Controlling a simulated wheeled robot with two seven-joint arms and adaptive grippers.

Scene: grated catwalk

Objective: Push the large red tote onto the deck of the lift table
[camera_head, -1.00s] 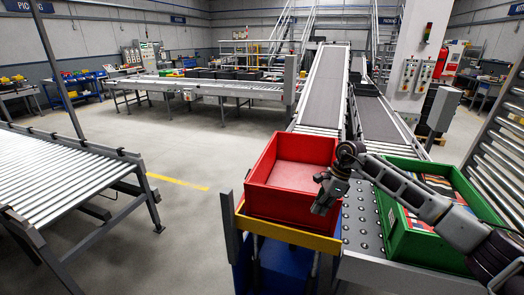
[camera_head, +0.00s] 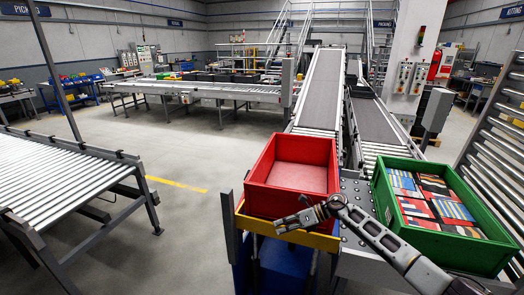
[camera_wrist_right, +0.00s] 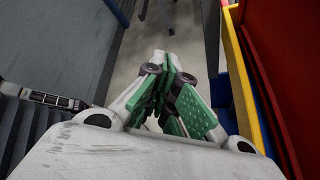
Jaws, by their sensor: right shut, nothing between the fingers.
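The large red tote (camera_head: 292,176) is empty and upright in the head view. It stands behind the yellow edge (camera_head: 290,236) of the lift table, whose blue body (camera_head: 272,265) shows below. Little bare deck shows, so I cannot tell whether the tote is wholly on it. My right gripper (camera_head: 283,226) is shut and empty at the tote's near side, over the yellow edge. In the right wrist view its green-padded fingers (camera_wrist_right: 172,95) are together, with the yellow edge (camera_wrist_right: 237,70) and the tote's red wall (camera_wrist_right: 285,60) to the right. My left gripper is not in view.
A green tote (camera_head: 493,251) of colourful flat items stands at right, beside a ball-studded table (camera_head: 352,190). Conveyors (camera_head: 322,85) run away behind the red tote. A roller conveyor (camera_head: 60,175) is at left. A grey post (camera_head: 228,225) stands near the red tote; the floor (camera_head: 190,145) between is clear.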

